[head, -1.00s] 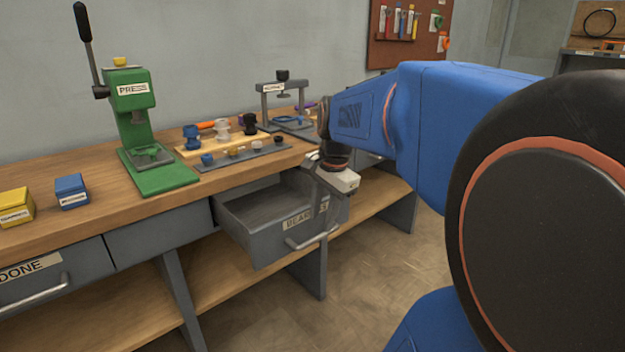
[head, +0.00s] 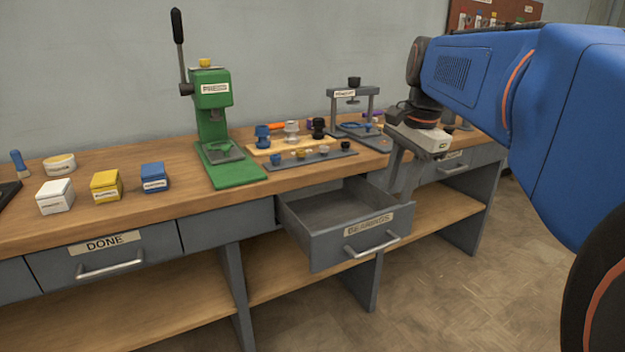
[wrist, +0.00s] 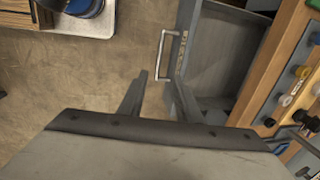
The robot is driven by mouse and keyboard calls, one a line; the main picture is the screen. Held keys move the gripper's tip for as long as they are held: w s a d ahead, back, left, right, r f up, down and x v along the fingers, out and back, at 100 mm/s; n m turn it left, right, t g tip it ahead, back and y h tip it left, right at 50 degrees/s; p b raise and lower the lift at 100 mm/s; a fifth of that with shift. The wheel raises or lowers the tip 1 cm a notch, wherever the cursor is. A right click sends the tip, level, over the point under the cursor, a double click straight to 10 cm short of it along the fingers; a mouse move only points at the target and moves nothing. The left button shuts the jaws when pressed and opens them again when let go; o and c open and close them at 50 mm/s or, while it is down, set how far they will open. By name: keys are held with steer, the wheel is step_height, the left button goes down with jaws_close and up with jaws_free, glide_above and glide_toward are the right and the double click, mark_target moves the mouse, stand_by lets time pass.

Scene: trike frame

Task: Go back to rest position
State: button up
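My gripper (head: 397,172) hangs from my blue arm, just right of the open drawer in the head view. The grey drawer (head: 372,236), labelled BEARINGS, is pulled out and looks empty. My arm covers part of the bench's right end in the head view.
The wooden bench (head: 120,222) carries a green press (head: 213,125), a grey holder with small parts (head: 310,158), a grey frame fixture (head: 352,105) and white, yellow (head: 106,185) and blue boxes. The DONE drawer (head: 110,255) is shut. Floor in front is clear.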

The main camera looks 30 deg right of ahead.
stand_by(0.3)
steer(key=s+a+f+n+t, duration=0.1)
steer(key=s+a+f+n, duration=0.3)
steer(key=a+f+n, duration=0.4)
steer(key=s+a+f+n+t, duration=0.1)
steer(key=s+a+f+n, duration=0.3)
steer(key=a+f+n, duration=0.4)
step_height(320, 180, down, 2)
steer(key=shift+f+n+t, duration=0.1)
steer(key=shift+n+t, duration=0.2)
steer(key=shift+n, duration=0.5)
